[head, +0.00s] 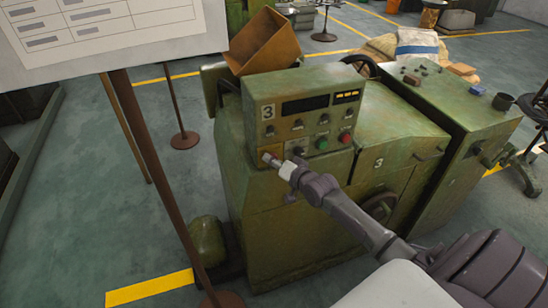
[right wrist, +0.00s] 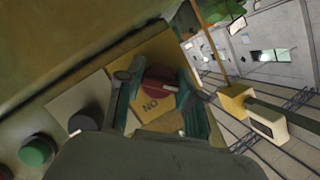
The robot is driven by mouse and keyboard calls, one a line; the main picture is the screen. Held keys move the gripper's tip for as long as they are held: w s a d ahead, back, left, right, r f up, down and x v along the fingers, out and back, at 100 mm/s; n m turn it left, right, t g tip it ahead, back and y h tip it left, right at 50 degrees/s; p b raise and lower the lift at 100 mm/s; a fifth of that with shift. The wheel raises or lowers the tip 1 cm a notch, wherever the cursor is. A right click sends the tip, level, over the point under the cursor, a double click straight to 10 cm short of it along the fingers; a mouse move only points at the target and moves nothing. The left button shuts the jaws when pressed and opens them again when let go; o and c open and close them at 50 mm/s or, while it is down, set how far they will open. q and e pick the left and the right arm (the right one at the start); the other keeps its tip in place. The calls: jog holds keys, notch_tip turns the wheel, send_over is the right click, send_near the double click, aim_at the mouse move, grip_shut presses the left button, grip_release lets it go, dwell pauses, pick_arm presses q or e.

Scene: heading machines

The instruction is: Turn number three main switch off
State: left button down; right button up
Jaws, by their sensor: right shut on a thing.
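The green machine marked 3 (head: 300,195) stands in the middle of the head view. Its main switch is a dark red knob (right wrist: 160,82) on a yellow plate (right wrist: 150,112) at the panel's lower left corner. Letters on the plate read as "NO" in the right wrist view, which may be "ON" seen turned over. A white mark shows at the knob's right edge. My right gripper (head: 281,166) reaches the switch from the front right; in the right wrist view its fingers (right wrist: 158,92) lie on both sides of the knob, shut on it. My left gripper is out of view.
A green button (right wrist: 37,150) and a black knob (right wrist: 84,121) sit beside the switch. A red button (head: 345,138) is at the panel's right. A sign board on posts (head: 150,150) stands at left. A brown bin (head: 265,42) sits behind the panel.

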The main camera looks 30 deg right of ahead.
jog(key=shift+f, duration=0.15)
dwell(0.3)
jog(key=o, duration=1.2)
jog(key=shift+c, duration=0.2)
jog(key=v, duration=1.2)
